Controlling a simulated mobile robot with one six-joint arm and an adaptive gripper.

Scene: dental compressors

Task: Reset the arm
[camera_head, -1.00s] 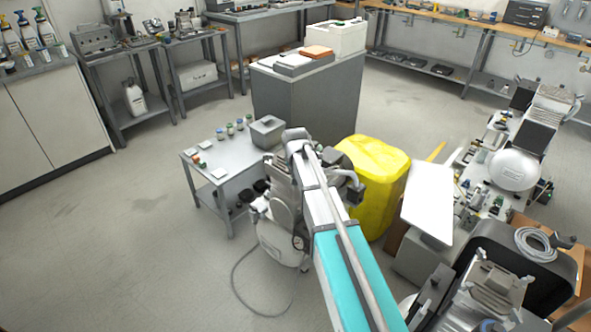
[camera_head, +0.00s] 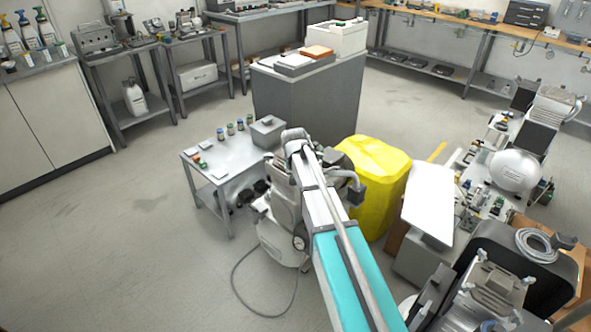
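My arm, a long white and teal link, reaches up from the bottom of the head view to a grey joint near the middle. Grey and dark parts beside that joint overlap the yellow object behind, and I cannot tell which of them belong to my arm. I cannot make out my gripper or its fingers. A pale compressor-like unit (camera_head: 283,240) with a gauge and a cable stands on the floor just left of my arm, partly hidden by it.
A small grey table (camera_head: 232,168) with jars and a box stands left of my arm. A yellow wrapped object (camera_head: 378,185) is close on the right. A white panel (camera_head: 428,205) and compressor equipment (camera_head: 515,170) crowd the right. The left floor is open.

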